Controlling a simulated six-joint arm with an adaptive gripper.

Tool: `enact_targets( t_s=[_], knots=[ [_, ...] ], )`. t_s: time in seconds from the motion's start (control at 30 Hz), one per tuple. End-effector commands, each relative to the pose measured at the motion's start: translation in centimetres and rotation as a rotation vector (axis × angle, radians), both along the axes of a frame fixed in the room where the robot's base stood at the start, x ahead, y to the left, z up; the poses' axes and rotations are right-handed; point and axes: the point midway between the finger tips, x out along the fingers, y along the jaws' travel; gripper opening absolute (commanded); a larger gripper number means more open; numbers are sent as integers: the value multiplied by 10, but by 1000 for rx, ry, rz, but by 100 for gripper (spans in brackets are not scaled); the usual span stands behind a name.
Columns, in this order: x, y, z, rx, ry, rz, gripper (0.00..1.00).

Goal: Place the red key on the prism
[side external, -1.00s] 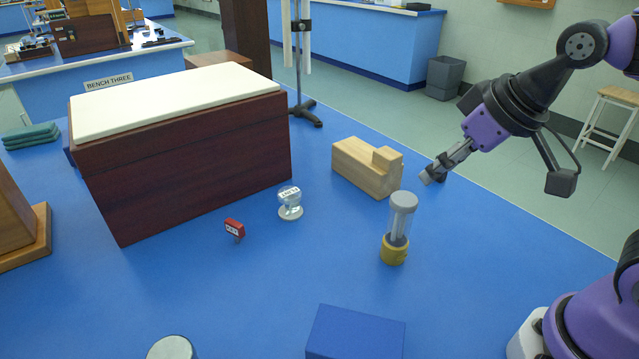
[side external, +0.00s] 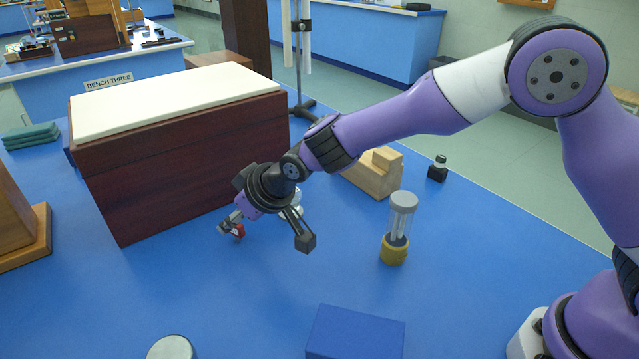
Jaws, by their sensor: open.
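The red key (side external: 239,231) is a small red tag-like piece low on the blue bench, in front of the dark wooden box. My gripper (side external: 229,227) is open and down at the key, its fingers partly covering it. I cannot tell whether they touch it. A clear glass piece (side external: 297,211) stands just right of my gripper, mostly hidden behind my wrist. No piece is plainly marked as the prism, and I cannot tell whether this glass piece is it.
The dark wooden box (side external: 190,178) with a cream top stands close behind my gripper. A pale wooden stepped block (side external: 381,174), a small black piece (side external: 437,170) and a clear tube on a yellow base (side external: 394,249) are to the right. A blue block (side external: 355,333) lies in front.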

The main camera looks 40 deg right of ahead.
Motion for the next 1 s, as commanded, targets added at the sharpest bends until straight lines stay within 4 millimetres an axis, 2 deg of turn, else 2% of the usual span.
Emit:
enact_targets(
  t_s=[0.17, 0.5, 0.8, 0.87, 0.9, 1.0],
  knots=[
    [8, 2, -11, 0, 1, 0, 50],
    [34, 8, -46, -2, 2, -1, 50],
    [37, 9, -49, -1, 1, -1, 50],
    [37, 9, -49, -1, 1, -1, 20],
    [37, 9, -49, -1, 1, -1, 0],
    [37, 9, -49, 0, 1, 0, 0]
  ],
)
